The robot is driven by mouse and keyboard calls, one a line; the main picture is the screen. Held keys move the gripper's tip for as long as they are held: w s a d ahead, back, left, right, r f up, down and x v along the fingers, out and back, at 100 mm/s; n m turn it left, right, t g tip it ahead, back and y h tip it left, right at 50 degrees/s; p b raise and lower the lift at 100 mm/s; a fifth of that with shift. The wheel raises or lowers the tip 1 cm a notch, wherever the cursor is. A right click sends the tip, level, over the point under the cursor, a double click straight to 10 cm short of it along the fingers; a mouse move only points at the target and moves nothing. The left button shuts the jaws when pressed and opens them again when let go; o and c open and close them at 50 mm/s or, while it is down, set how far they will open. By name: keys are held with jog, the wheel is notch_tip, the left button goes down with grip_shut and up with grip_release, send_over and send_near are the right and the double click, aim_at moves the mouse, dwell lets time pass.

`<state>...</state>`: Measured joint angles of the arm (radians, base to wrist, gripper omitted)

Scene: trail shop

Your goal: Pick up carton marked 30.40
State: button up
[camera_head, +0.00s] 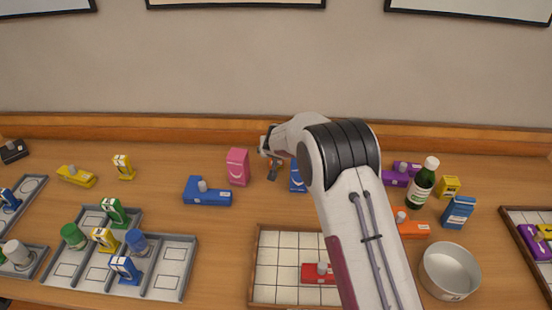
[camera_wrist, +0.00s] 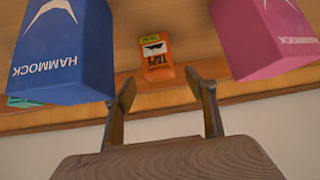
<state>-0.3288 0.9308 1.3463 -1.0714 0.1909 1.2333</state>
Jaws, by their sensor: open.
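I cannot read a 30.40 mark on any carton. A pink carton (camera_head: 238,167) stands upright towards the back of the table, left of my gripper (camera_head: 272,168). A blue carton (camera_head: 297,178) stands just right of it, partly hidden by my arm. In the wrist view, the blue carton (camera_wrist: 62,50) and the pink carton (camera_wrist: 265,38) both read HAMMOCK, upside down. A small orange carton marked TAPE (camera_wrist: 158,60) shows between them, beyond the open, empty fingertips (camera_wrist: 165,88). My arm seems to hide it in the head view.
A blue box (camera_head: 207,192) lies left of the pink carton. A tiled tray (camera_head: 272,278) and grey compartment trays (camera_head: 165,285) are in front. A green bottle (camera_head: 422,184), an orange box (camera_head: 413,229) and a white bowl (camera_head: 449,271) stand right. A wall is behind.

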jog(key=shift+x, duration=2.6)
jog(key=c, duration=1.3)
